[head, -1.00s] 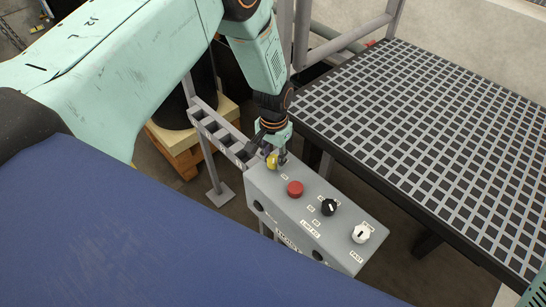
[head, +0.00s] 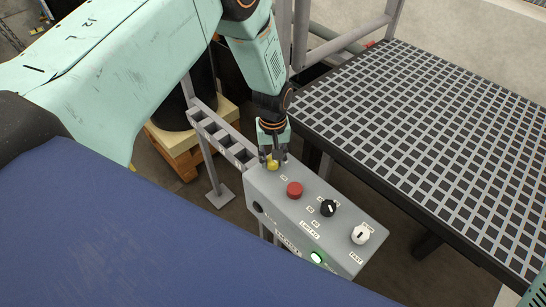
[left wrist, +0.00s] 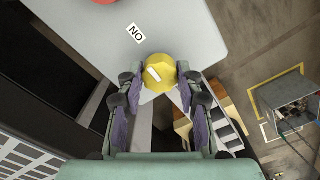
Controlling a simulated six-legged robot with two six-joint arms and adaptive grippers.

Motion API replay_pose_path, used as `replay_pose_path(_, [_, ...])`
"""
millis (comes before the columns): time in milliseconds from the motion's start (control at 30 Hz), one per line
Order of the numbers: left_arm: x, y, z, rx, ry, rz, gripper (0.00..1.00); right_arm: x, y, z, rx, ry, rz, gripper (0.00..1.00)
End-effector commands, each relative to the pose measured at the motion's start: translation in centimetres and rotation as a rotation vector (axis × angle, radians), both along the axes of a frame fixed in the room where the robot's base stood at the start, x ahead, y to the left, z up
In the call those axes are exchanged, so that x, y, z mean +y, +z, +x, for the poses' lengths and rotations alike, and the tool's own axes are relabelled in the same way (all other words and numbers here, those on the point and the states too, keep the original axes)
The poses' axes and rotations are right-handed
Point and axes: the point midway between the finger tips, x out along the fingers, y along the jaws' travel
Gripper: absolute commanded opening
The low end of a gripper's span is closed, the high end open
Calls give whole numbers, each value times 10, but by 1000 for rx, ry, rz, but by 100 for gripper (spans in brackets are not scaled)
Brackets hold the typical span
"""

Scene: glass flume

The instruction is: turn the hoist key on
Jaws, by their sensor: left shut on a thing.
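The hoist key is a yellow knob (head: 272,166) at the far left end of the grey control box's top. In the left wrist view the yellow knob (left wrist: 165,70) has a white mark slanting toward an ON label (left wrist: 136,33). My left gripper (head: 274,158) is over the knob from above, its fingers shut on it from both sides. In the left wrist view the left gripper's pads (left wrist: 160,88) flank the knob. A green lamp (head: 317,257) glows on the box's front face.
The grey control box (head: 270,190) also carries a red button (head: 295,189), a black selector (head: 328,207) and a white knob (head: 361,234). A black grating platform (head: 430,130) stands at the right. A grey slotted rail (head: 215,130) runs behind the box.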

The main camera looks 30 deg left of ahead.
Motion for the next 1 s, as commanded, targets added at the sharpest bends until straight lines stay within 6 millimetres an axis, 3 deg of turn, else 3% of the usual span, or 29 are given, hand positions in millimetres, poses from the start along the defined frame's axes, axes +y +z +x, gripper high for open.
replay_pose_path(33, [1, 5, 8, -22, 14, 1, 4, 0, 0, 0, 0, 0, 0, 40])
replay_pose_path(633, [2, 5, 8, -22, 50, 1, 4, 0, 0, 0, 0, 0, 0, 40])
replay_pose_path(667, [2, 5, 8, -22, 50, 1, 36, 0, 0, 0, 0, 0, 0, 40])
replay_pose_path(900, [1, 3, 5, -13, 49, 1, 57, 0, 0, 0, 0, 0, 0, 40])
replay_pose_path(1000, [1, 2, 4, -9, 49, 1, 58, 0, 0, 0, 0, 0, 0, 40])
